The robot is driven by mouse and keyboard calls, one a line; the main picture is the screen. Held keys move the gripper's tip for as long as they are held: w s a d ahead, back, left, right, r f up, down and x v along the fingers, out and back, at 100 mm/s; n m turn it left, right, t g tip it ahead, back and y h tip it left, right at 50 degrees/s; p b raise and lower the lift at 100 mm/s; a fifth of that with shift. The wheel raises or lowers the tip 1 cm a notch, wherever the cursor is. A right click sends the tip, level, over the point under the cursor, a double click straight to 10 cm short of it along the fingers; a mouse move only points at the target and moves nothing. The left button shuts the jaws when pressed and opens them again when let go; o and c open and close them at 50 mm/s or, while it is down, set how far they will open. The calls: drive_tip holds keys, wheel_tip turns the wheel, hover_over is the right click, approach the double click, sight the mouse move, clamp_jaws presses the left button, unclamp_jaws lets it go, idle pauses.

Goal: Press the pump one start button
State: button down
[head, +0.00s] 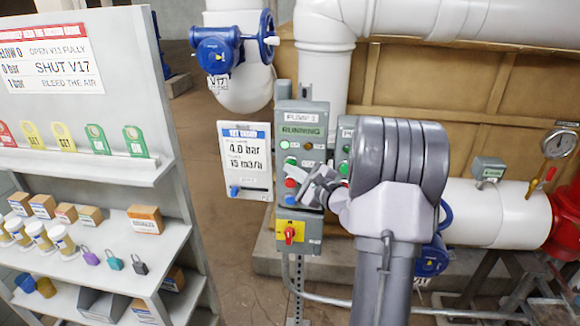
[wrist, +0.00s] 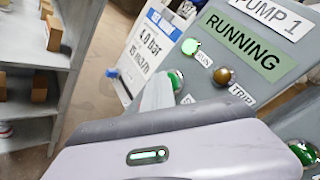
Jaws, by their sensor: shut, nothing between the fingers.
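The pump one panel (head: 301,118) is a grey upright box. Its PUMP 1 label (wrist: 272,14) and green RUNNING display (wrist: 238,45) are clear in the wrist view. The green RUN lamp (wrist: 190,46) is lit; the amber TRIP lamp (wrist: 224,76) is dark. A green button (head: 290,160) sits below the lamps, with a red button (head: 289,183) under it. My gripper (head: 313,192) is shut and empty, in front of the panel's lower part, beside and below the green button. I cannot tell whether it touches the panel. My gripper's body hides much of the panel in the wrist view.
A white gauge board (head: 246,160) reading 4.0 bar hangs left of the panel. A yellow plate with a red switch (head: 290,235) is below. A second box (head: 344,150) stands close on the right, partly behind my arm. Shelves (head: 95,165) stand at the left.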

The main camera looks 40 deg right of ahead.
drive_tip(key=shift+s, duration=0.1)
idle(0.3)
drive_tip(key=shift+s+a+b, duration=0.45)
drive_tip(key=shift+a+b, duration=0.1)
drive_tip(key=shift+a, duration=0.05)
drive_tip(key=s+a+b, duration=0.2)
drive_tip(key=s+a, duration=0.1)
drive_tip(key=shift+s+a, duration=0.15)
drive_tip(key=shift+a, duration=0.25)
idle(0.6)
